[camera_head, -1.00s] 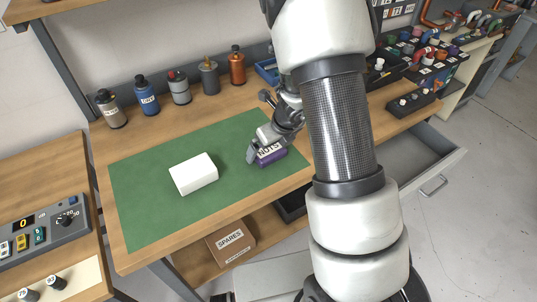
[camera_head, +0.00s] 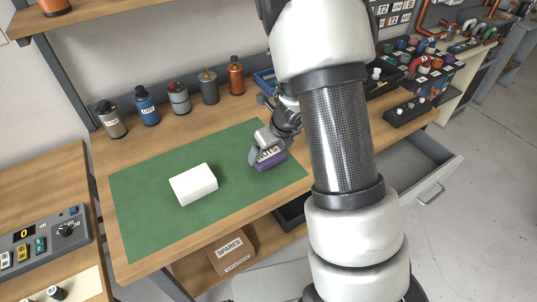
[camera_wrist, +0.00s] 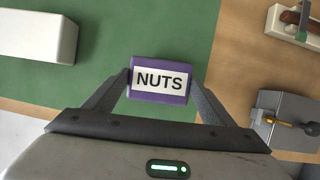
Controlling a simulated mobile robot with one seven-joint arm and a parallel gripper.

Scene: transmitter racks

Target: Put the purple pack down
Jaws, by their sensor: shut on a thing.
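The purple pack (camera_head: 269,161) has a white label; in the wrist view the pack (camera_wrist: 159,98) reads "NUTS". My gripper (camera_head: 262,155) is shut on it, with one finger on each side of the pack in the wrist view (camera_wrist: 160,88). The pack is over the right part of the green mat (camera_head: 150,215) on the workbench. I cannot tell whether its underside touches the mat.
A white block (camera_head: 193,184) lies on the mat left of the pack. Several bottles, including a blue one (camera_head: 146,106), stand along the back. A SPARES box (camera_head: 232,252) sits on the lower shelf. An open drawer (camera_head: 425,165) is at right. Bare mat surrounds the white block.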

